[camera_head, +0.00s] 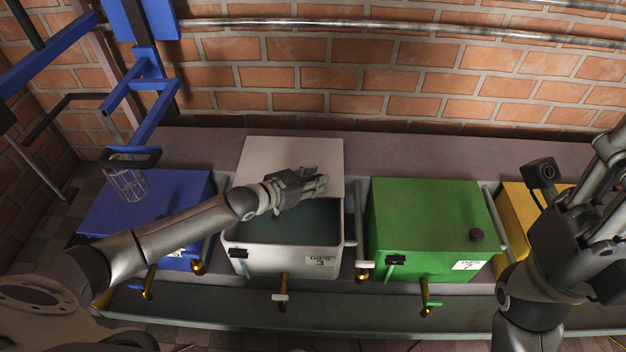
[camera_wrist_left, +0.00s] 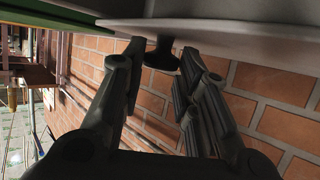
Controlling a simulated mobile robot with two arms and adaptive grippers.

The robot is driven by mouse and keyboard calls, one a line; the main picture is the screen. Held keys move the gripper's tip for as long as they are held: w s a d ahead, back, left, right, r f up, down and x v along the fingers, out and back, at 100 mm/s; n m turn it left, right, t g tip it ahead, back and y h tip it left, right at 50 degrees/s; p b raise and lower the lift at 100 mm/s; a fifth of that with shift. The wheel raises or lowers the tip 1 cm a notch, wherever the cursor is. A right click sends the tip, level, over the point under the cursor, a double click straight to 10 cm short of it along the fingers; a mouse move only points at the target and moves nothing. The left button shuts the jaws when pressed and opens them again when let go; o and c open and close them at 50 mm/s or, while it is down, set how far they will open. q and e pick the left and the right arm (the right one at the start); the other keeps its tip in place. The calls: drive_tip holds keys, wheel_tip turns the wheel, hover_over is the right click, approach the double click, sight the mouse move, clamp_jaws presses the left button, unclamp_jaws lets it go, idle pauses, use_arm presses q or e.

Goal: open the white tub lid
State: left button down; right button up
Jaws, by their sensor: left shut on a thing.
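The white tub (camera_head: 270,262) stands in the row, and its teal inside shows. Its white lid (camera_head: 290,152) is raised off the front of the opening and stands toward the back. My left gripper (camera_head: 312,184) is over the tub, at the lid's lower part. In the left wrist view my left gripper (camera_wrist_left: 160,62) has its fingers on either side of a dark knob (camera_wrist_left: 163,50) under the pale lid (camera_wrist_left: 235,38), and is shut on it. My right gripper (camera_head: 580,205) is at the right, above the yellow tub; its fingers are unclear.
A blue tub (camera_head: 105,215) with a wire cage (camera_head: 128,184) on it stands left. Brass taps jut from the fronts. A brick wall (camera_head: 400,80) closes the back.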

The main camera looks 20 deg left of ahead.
use_arm(q)
drive_tip(key=c, duration=1.1)
unclamp_jaws()
drive_tip(key=shift+s+a+r, duration=0.15)
drive_tip(key=shift+s+a, duration=0.15)
drive_tip(key=shift+s, duration=0.25)
drive_tip(key=v, duration=1)
drive_tip(key=shift+s+a+r, duration=0.15)
drive_tip(key=shift+s+r, duration=0.05)
drive_tip(key=shift+s, duration=0.1)
